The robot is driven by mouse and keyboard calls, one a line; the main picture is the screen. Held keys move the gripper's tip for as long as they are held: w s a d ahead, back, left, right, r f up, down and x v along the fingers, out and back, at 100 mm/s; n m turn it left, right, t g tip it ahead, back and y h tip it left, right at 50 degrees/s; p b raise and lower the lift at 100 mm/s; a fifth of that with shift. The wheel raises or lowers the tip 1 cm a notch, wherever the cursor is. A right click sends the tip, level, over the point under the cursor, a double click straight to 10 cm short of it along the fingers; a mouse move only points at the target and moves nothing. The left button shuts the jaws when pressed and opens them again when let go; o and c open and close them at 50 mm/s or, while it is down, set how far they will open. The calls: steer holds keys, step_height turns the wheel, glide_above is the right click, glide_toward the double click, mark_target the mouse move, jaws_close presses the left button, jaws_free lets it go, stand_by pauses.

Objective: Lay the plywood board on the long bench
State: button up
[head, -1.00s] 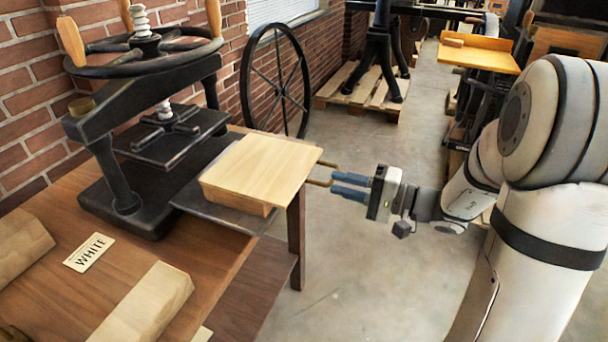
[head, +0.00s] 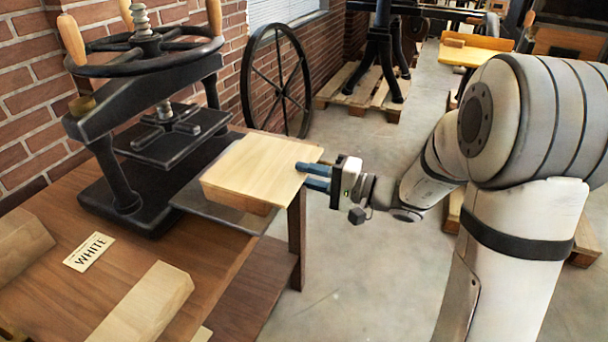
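A pale wooden board (head: 262,163) lies flat on the dark bed plate of the black hand press, its right end reaching past the plate. It looks like the plywood board. My gripper (head: 312,176) is at the board's right edge, its two blue fingers overlapping that edge in the picture, with a narrow gap between them. Whether they are closed on anything is unclear. The brown wooden bench (head: 215,275) carries the press in the left foreground. I cannot tell which surface is the long bench.
On the brown bench are pale wood blocks (head: 148,305) and a WHITE card (head: 88,252). A spoked wheel (head: 277,80) leans by the brick wall. A yellow-topped table (head: 468,53) stands at the back right. Open concrete floor (head: 350,270) lies between.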

jaws_close()
stand_by(0.4)
step_height(320, 180, up, 3)
steer(key=shift+p, duration=0.35)
steer(key=shift+d, duration=0.1)
steer(key=r+b+v, duration=0.1)
steer(key=r+v, duration=0.2)
steer(key=v, duration=1.9)
steer(key=shift+b, duration=0.4)
stand_by(0.6)
